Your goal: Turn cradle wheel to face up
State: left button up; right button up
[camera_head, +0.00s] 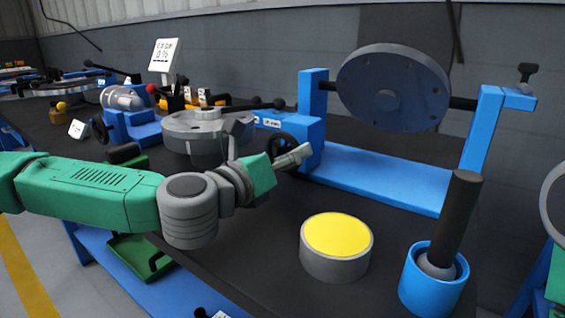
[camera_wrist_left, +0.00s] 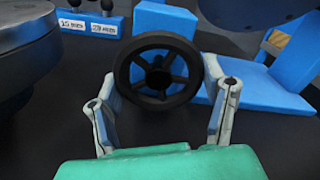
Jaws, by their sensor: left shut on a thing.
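The cradle wheel is a black spoked handwheel (camera_wrist_left: 158,78) on the left post of the blue cradle (camera_head: 385,180). In the head view the wheel (camera_head: 279,137) is partly hidden behind my left gripper (camera_head: 297,156). In the left wrist view the two grey fingers of my left gripper (camera_wrist_left: 168,95) stand on either side of the wheel, shut on its rim. The cradle holds a large dark grey flanged disc (camera_head: 393,85) on a shaft between its posts. The disc's broad face is upright and turned mostly toward me. My right gripper is not in view.
A grey cylinder with a yellow top (camera_head: 337,236) and a blue cup holding a black-handled tool (camera_head: 434,280) stand on the dark bench in front of the cradle. A round grey flanged part (camera_head: 195,128) sits left of the wheel, close to my left arm.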

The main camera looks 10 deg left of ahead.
pick_arm(q)
jog(key=n, duration=0.2)
jog(key=n+b, duration=0.1)
jog(key=n, duration=0.1)
jog(key=shift+w+a+r+n, duration=0.1)
jog(key=shift+w+r+n, duration=0.1)
jog(key=shift+n, duration=0.2)
jog(key=shift+r+n+y+b, duration=0.15)
jog(key=shift+n+y+b, duration=0.15)
jog(key=shift+n, duration=2.2)
jog(key=o, duration=0.9)
jog(key=shift+c, duration=0.2)
jog(key=shift+s+a, duration=0.1)
